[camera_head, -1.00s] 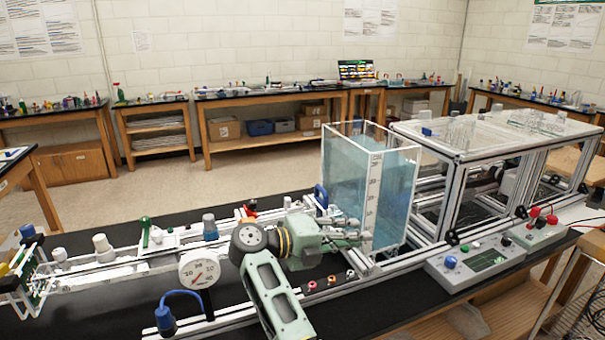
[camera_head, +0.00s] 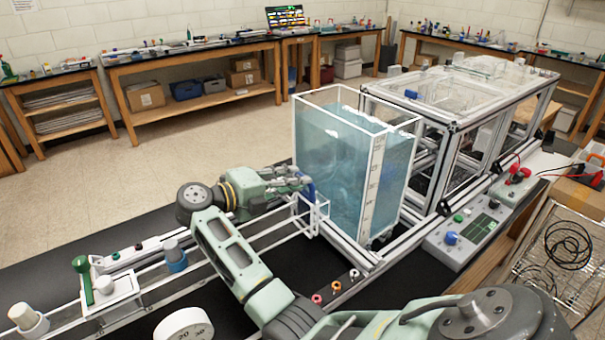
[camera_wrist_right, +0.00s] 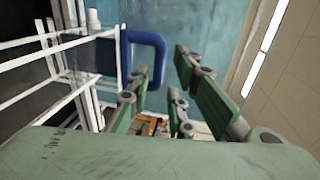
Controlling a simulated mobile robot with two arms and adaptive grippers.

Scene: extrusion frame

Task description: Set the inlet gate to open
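The water tank (camera_head: 345,165) is a clear box of blue water in a white frame. A blue handle (camera_head: 309,188) is at its left end, by a small white frame; I take it for the inlet gate's handle. In the right wrist view the handle (camera_wrist_right: 158,55) is a blue loop in front of the tank wall. My right gripper (camera_head: 290,180) is beside the handle. In the right wrist view its fingers (camera_wrist_right: 163,85) are apart, the left one overlapping the handle's lower end. I cannot tell if they touch. My left gripper is not in view.
White rails and fittings with a green lever (camera_head: 82,272) run left of the tank. A metal frame (camera_head: 452,130) adjoins the tank at right. A control box (camera_head: 465,232) with knobs and a wire rack (camera_head: 560,250) stand at right. Small coloured fittings (camera_head: 335,287) lie in front.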

